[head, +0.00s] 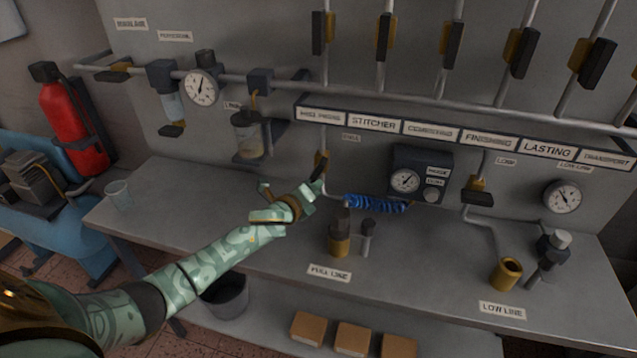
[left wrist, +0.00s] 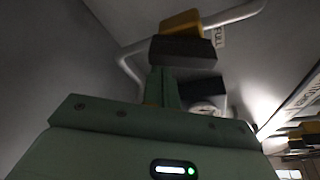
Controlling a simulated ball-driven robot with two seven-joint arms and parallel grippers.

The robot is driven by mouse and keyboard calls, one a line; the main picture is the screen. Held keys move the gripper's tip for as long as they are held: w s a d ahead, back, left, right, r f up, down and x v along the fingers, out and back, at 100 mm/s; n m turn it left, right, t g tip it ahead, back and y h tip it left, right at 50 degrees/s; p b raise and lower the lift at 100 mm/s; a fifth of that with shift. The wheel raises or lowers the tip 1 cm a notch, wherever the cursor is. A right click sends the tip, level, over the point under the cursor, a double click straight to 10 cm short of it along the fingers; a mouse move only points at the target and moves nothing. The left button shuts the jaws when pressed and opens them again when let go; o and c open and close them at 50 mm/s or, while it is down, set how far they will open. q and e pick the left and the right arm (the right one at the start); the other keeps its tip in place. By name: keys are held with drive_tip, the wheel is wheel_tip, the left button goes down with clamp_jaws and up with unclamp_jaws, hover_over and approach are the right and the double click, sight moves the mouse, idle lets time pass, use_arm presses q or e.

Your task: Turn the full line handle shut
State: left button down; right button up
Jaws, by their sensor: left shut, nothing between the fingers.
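The full line valve has a brass body (head: 321,158) on a grey pipe under the small FULL label (head: 350,137). Its dark handle (left wrist: 183,50) shows in the left wrist view in front of the brass body (left wrist: 182,22). The handle's exact angle to the pipe is hard to tell. My left gripper (head: 318,186) is shut and empty, just below the valve in the head view. In the left wrist view its fingertips (left wrist: 164,72) reach the near edge of the handle; I cannot tell whether they touch it. My right gripper is not in view.
A gauge box (head: 421,174) and a blue coiled hose (head: 375,204) are right of the gripper. A dark-topped brass fitting (head: 340,238) stands on the bench below. The low line valve (head: 477,190) is farther right. A glass bowl (head: 249,135) hangs at left.

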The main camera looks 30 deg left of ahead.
use_arm(q)
drive_tip(key=shift+s+a+r+m+g+y+p, duration=0.15)
drive_tip(key=shift+a+m+g+y+p, duration=0.35)
drive_tip(key=shift+m+p, duration=0.8)
drive_tip(key=shift+a+r+m+g+y+p, duration=0.2)
drive_tip(key=shift+m+y+p, duration=0.5)
drive_tip(key=shift+m+p, duration=0.6)
drive_tip(key=shift+s+a+r+m+g+y+p, duration=0.25)
drive_tip(key=shift+m+y+p, duration=0.5)
drive_tip(key=shift+p, duration=0.85)
drive_tip(key=shift+w+a+m+p, duration=0.1)
drive_tip(key=shift+w+m+p, duration=0.1)
drive_tip(key=shift+m+p, duration=0.35)
